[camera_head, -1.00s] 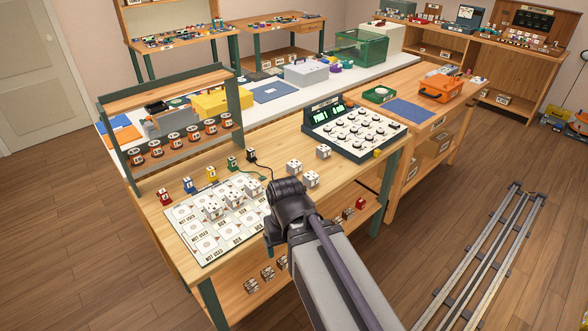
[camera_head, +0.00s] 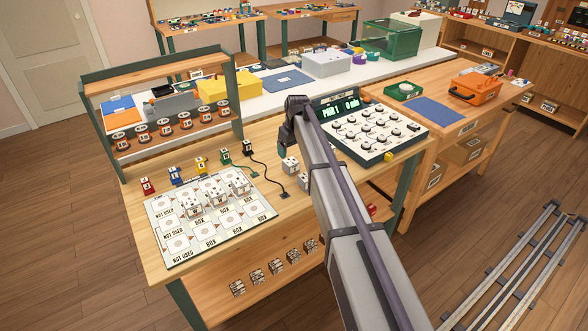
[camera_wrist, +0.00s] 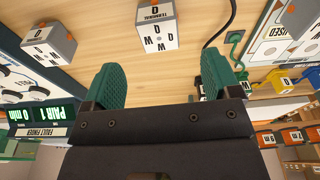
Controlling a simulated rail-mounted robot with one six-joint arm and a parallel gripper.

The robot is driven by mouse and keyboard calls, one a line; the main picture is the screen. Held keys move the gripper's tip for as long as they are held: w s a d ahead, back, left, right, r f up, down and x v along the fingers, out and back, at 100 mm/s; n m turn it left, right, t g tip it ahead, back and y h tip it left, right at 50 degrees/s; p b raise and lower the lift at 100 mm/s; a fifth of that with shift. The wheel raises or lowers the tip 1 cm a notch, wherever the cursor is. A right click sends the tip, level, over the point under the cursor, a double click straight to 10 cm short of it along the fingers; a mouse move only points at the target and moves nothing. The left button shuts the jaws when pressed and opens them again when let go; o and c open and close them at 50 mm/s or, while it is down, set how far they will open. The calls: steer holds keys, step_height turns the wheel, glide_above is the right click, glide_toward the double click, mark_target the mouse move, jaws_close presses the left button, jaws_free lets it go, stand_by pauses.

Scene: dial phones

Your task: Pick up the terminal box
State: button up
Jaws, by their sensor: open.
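White terminal boxes with black lettering stand on the wooden bench. In the wrist view one terminal box (camera_wrist: 157,27) lies beyond and roughly between my fingers, apart from them; a second terminal box (camera_wrist: 48,44) is to the left. In the head view two loose boxes, one (camera_head: 290,166) and another (camera_head: 303,182), stand beside my arm, which partly covers the second. My gripper (camera_wrist: 163,72) is open with green fingers and nothing between them.
The fault finder panel (camera_head: 365,132) stands right of my wrist, and it shows at left in the wrist view (camera_wrist: 28,118). A black cable (camera_head: 265,166) runs left of the loose boxes. The reel shelf (camera_head: 160,82) rises behind. Bare bench lies near the board's right.

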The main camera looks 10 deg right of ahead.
mark_target(291, 161)
steer(key=f+b, duration=0.2)
steer(key=f, duration=0.1)
steer(key=w+f+b, duration=0.1)
steer(key=f+b, duration=0.5)
steer(key=shift+w+a+f, duration=0.15)
steer(key=shift+a+f, duration=0.05)
steer(key=shift+f, duration=0.1)
steer(key=shift+r+p, duration=0.3)
steer(key=c, duration=1)
steer(key=shift+c, duration=0.2)
step_height(291, 161, up, 10)
steer(key=p, duration=1)
steer(key=shift+r, duration=0.15)
